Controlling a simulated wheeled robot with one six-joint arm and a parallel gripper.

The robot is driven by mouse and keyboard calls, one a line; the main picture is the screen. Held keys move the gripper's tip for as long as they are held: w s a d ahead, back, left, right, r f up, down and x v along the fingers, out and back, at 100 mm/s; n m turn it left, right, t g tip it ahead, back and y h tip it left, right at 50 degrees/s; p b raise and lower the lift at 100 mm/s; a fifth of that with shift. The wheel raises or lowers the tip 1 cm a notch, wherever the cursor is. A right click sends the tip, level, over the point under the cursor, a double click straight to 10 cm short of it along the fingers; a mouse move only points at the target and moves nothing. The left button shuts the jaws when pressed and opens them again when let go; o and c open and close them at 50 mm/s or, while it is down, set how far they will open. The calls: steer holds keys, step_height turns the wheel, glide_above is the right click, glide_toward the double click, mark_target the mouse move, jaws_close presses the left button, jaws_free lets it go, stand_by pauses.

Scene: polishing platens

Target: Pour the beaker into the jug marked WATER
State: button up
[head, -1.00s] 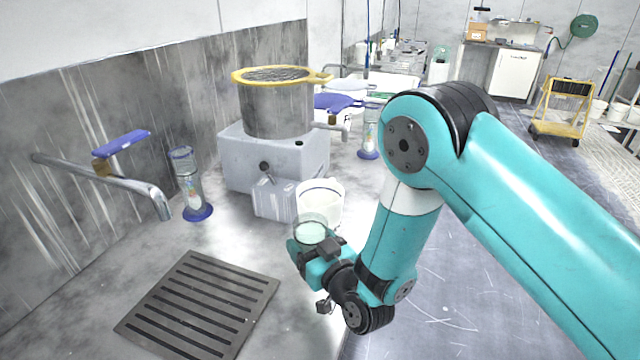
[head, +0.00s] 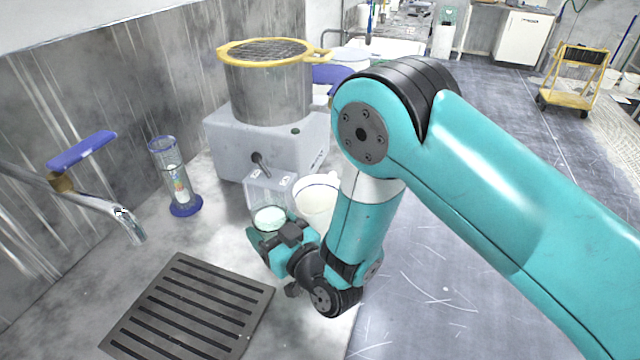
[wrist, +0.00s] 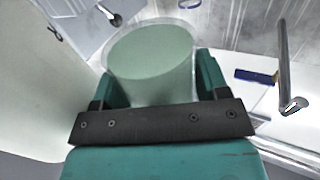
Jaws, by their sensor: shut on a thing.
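My gripper (head: 268,238) is shut on a clear beaker (head: 270,216) that holds a pale green liquid. The beaker looks about upright above the bench. In the wrist view the beaker (wrist: 152,62) sits between the two teal fingers. A white jug (head: 318,194) with a dark rim line stands just right of and behind the beaker. I cannot read the word WATER on either one.
A grey box (head: 228,142) carries a steel pot (head: 268,92) with a yellow-rimmed sieve behind. A measuring cylinder (head: 176,178) and a tap (head: 125,218) with a blue lever stand at left. A slotted drain grate (head: 185,310) lies in front. The bench's right edge is near my arm.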

mark_target(276, 204)
steer(key=shift+s+a, duration=0.15)
steer(key=shift+a, duration=0.15)
steer(key=shift+a+b, duration=0.1)
steer(key=shift+b, duration=0.35)
steer(key=m+b, duration=0.1)
steer(key=d+b, duration=0.1)
steer(key=b, duration=0.1)
steer(key=shift+w+r+m, duration=0.15)
steer(key=shift+w+m, duration=0.05)
steer(key=shift+m, duration=0.2)
steer(key=r, duration=0.2)
steer(key=r+m, duration=0.1)
steer(key=r, duration=0.1)
steer(key=r+m+p, duration=0.1)
steer(key=r, duration=0.1)
steer(key=shift+w+d+r, duration=0.1)
steer(key=shift+w+d, duration=0.25)
steer(key=shift+d, duration=0.05)
steer(key=shift+d+b, duration=0.1)
steer(key=shift+b, duration=0.25)
steer(key=shift+w+r+m, duration=0.1)
steer(key=shift+r+m, duration=0.15)
steer(key=shift+m, duration=0.15)
steer(key=shift+w+d+r, duration=0.1)
steer(key=shift+r, duration=0.25)
steer(key=shift+w+d+r+m+y+b, duration=0.1)
steer(key=shift+r+m+y+b, duration=0.25)
steer(key=shift+m, duration=0.15)
